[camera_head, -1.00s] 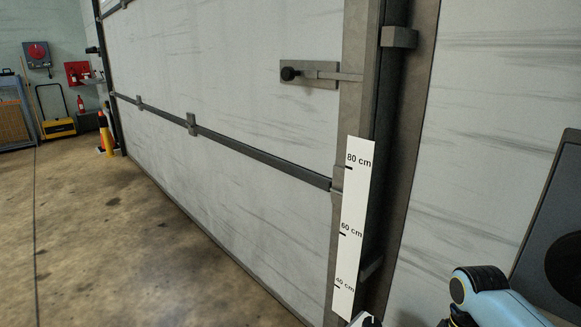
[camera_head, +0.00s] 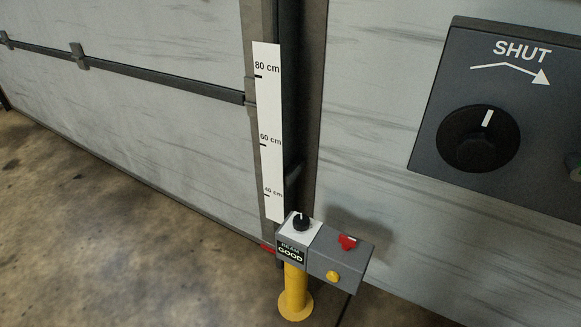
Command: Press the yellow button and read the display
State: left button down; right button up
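The yellow button (camera_head: 333,277) is on the front face of a small grey box at the lower middle of the head view. A red knob or switch (camera_head: 348,242) sits on top of that box. A black knob (camera_head: 302,222) stands on the white top above the display. The boxes rest on a yellow post (camera_head: 294,292). Neither of my grippers shows in this view.
A large dark panel (camera_head: 436,150) marked "SHUT" with a black dial (camera_head: 478,138) is on the wall at the right. A white height scale (camera_head: 268,130) is behind the post, beside the big door (camera_head: 150,110). Concrete floor (camera_head: 110,230) at the left is clear.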

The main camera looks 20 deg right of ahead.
aim_at(332, 275)
jog(key=z, duration=0.95)
